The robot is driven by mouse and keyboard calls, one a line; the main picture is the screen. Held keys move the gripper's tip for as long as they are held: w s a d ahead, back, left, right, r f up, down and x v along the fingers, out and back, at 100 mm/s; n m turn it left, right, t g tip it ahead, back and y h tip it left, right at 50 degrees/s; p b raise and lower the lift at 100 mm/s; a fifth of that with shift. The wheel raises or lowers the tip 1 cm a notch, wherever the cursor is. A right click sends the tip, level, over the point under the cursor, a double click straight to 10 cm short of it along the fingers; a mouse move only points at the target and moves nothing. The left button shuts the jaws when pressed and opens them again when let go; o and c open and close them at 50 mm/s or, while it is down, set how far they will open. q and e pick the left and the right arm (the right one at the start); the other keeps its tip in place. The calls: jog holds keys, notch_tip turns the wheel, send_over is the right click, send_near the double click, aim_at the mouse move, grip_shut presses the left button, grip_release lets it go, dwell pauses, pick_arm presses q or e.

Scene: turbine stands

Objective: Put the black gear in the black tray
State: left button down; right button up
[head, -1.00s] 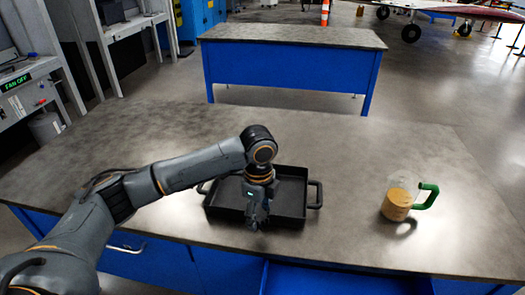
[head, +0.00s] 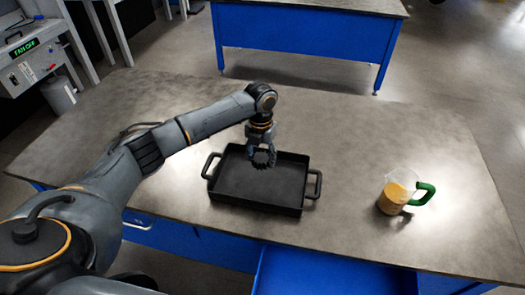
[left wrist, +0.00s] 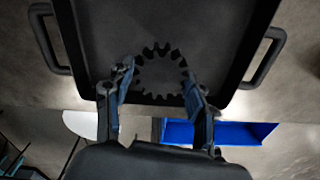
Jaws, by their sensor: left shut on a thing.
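The black tray (head: 255,204) sits on the grey table top, with a handle at each end. It also fills the upper part of the left wrist view (left wrist: 75,50). My left gripper (head: 263,156) is over the back part of the tray, pointing down. It is shut on the black gear (left wrist: 157,51), a toothed ring that shows between the two fingers in the left wrist view. In the head view the gear is small and dark against the tray. It appears held above the tray floor; the exact gap is unclear. My right gripper is out of view.
A clear jug (head: 394,196) with a green handle and amber contents stands right of the tray. A blue drawer (head: 330,275) stands open below the front edge. A second blue bench (head: 300,40) is behind. The table is clear left of the tray.

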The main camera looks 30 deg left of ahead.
pick_arm(q)
jog(key=b, duration=0.6)
send_over(261, 181)
notch_tip(261, 181, down, 6)
jog(key=shift+f, duration=1.05)
jog(key=shift+f+b, duration=0.25)
jog(key=shift+b, duration=0.1)
jog(key=shift+c, duration=1.2)
grip_release()
jog(key=shift+f, duration=0.1)
notch_tip(261, 181, up, 7)
jog(key=p, duration=0.6)
jog(key=shift+p, duration=0.4)
